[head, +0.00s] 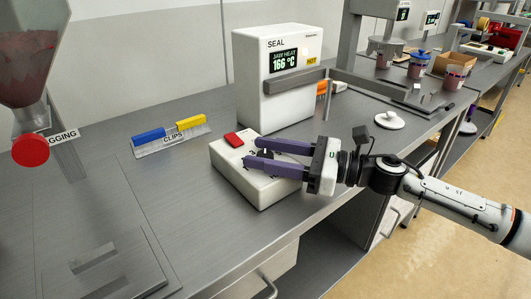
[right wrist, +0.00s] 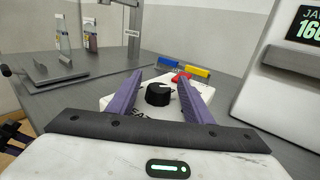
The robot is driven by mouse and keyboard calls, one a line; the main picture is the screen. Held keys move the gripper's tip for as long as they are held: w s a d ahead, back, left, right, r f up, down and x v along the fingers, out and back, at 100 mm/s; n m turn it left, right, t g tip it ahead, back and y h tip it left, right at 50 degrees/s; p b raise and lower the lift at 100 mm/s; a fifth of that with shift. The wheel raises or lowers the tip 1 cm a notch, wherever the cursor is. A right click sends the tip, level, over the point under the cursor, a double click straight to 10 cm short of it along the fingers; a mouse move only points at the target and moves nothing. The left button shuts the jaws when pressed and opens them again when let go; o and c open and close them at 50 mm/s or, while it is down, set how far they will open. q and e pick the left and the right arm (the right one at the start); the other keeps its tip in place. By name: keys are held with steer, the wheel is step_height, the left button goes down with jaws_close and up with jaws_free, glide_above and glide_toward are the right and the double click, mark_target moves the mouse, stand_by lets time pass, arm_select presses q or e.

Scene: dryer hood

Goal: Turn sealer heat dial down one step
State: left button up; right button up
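The sealer (head: 268,112) is a white box labelled SEAL. Its display (head: 283,60) reads "JAW HEAT 166 °C", with a yellow HOT label beside it. In front stands a low white control box (head: 258,190) with a red button (head: 234,140). The black heat dial (right wrist: 159,94) shows in the right wrist view, with a light pointer mark on top. My right gripper (head: 246,153) is open, its purple fingers over the control box, one on each side of the dial. In the head view the fingers mostly hide the dial.
A clip rack (head: 172,140) with blue and yellow clips lies left of the control box. A white round lid (head: 390,120) lies to the right on the bench. A hopper (head: 30,60) and red knob (head: 30,150) stand at the left.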

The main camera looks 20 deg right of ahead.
arm_select(q)
steer(key=shift+f, duration=0.1)
arm_select(e)
steer(key=shift+s+d+f, duration=0.15)
steer(key=shift+s+d, duration=0.05)
steer(key=shift+d, duration=0.1)
steer(key=b+v, duration=0.3)
steer(key=v, duration=0.5)
arm_select(q)
steer(key=shift+w+d+f, duration=0.15)
steer(key=shift+d+f, duration=0.05)
steer(key=shift+f, duration=0.25)
steer(key=shift+w+d+f, duration=0.15)
steer(key=shift+f, duration=0.3)
arm_select(e)
steer(key=shift+v, duration=0.75)
arm_select(q)
steer(key=shift+s+f, duration=0.1)
steer(key=shift+s, duration=0.05)
